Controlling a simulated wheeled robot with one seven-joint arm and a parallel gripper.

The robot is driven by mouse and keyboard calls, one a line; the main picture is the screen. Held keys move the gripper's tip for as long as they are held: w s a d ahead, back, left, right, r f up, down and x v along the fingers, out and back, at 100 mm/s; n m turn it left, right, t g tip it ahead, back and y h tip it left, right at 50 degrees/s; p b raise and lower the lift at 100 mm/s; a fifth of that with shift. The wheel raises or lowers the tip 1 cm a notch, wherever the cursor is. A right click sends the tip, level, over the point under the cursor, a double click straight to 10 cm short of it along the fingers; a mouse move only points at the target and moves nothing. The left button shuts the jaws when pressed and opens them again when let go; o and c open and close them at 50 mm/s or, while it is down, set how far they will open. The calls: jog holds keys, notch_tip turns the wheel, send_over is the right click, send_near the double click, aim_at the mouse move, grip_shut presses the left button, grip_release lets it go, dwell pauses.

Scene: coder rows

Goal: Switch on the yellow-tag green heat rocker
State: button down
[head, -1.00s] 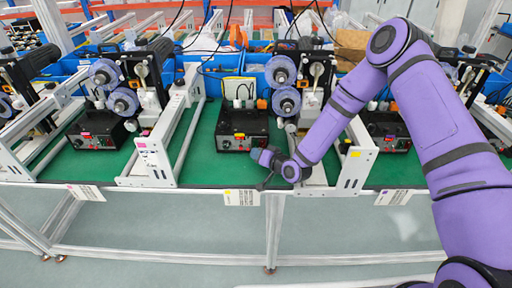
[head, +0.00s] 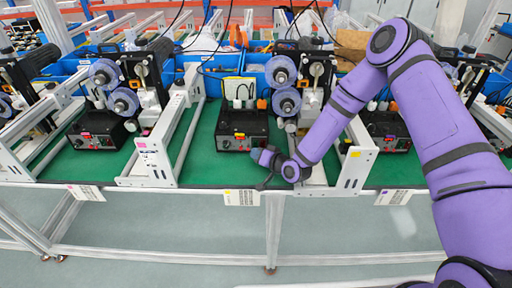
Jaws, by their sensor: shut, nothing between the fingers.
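The yellow-tag station has a black control box (head: 243,128) on the green bench top, near the middle of the head view. A yellow tag (head: 229,192) is on the bench's front edge below it. The box's front panel (head: 241,143) faces me, with small red and coloured spots. The green heat rocker is too small to make out, and so is its position. My purple arm reaches in from the right.
Similar black boxes stand left (head: 97,130) with a pink tag and right (head: 388,131), partly behind my arm. White metal frames (head: 160,145) flank the station. Blue-grey spools (head: 286,100) stand behind the wrist. Green bench top left of the box is clear.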

jog(key=shift+w, duration=0.1)
dwell(0.3)
jog(key=shift+w, duration=0.3)
jog(key=shift+w+d+r+t, duration=0.15)
jog(key=shift+w+d+t, duration=0.2)
jog(key=shift+w, duration=0.45)
dwell(1.2)
jog(key=shift+d+r, duration=0.1)
jog(key=shift+r, duration=0.05)
dwell(0.4)
jog(key=shift+s, duration=0.1)
jog(key=shift+s+r, duration=0.1)
jog(key=shift+s, duration=1.05)
jog(key=shift+s+a, duration=0.15)
jog(key=shift+s, duration=0.65)
jog(key=shift+s+a, duration=0.15)
jog(key=shift+s, duration=0.6)
jog(key=shift+r, duration=0.1)
